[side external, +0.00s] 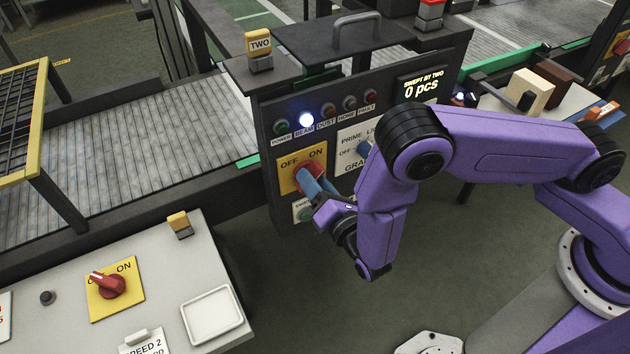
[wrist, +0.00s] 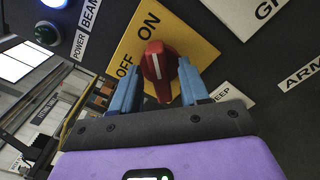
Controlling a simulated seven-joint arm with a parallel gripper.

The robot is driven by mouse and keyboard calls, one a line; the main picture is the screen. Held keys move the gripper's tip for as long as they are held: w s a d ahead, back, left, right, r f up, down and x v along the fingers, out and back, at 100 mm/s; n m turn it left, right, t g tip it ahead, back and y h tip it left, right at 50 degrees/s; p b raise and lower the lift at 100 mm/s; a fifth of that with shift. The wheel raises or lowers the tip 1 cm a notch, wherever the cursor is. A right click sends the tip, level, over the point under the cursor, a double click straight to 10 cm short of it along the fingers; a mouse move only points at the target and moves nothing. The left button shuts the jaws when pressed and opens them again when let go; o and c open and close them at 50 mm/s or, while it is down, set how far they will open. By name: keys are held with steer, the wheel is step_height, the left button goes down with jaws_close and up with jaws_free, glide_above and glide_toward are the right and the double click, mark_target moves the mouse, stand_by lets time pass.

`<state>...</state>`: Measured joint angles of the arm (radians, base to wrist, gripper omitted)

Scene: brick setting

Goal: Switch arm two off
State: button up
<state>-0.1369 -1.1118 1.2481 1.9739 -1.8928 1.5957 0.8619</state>
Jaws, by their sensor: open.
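A dark control panel (side external: 330,110) carries a yellow "TWO" tag (side external: 260,44) on top. On its face is a yellow OFF/ON plate (side external: 290,183) with a red rotary knob (side external: 303,172), partly hidden by my gripper (side external: 318,184). In the wrist view the knob (wrist: 158,72) sits on the yellow plate (wrist: 195,48), and its white line points roughly toward ON. My gripper (wrist: 160,68) is open, with one blue finger on each side of the knob. I cannot tell whether the fingers touch it.
The panel has a row of lamps, with the beam lamp (side external: 306,120) lit white. A second panel switch (side external: 364,148) is beside the plate. A separate desk (side external: 200,265) at lower left has another red OFF/ON knob (side external: 108,284) and a white tray (side external: 211,314). A conveyor (side external: 130,150) runs behind.

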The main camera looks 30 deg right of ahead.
steer(key=shift+w, duration=0.2)
jaws_close()
stand_by(0.3)
steer(key=shift+w+a+r+n, duration=0.1)
steer(key=shift+n, duration=4.3)
steer(key=shift+a+n, duration=0.1)
steer(key=shift+n, duration=4.3)
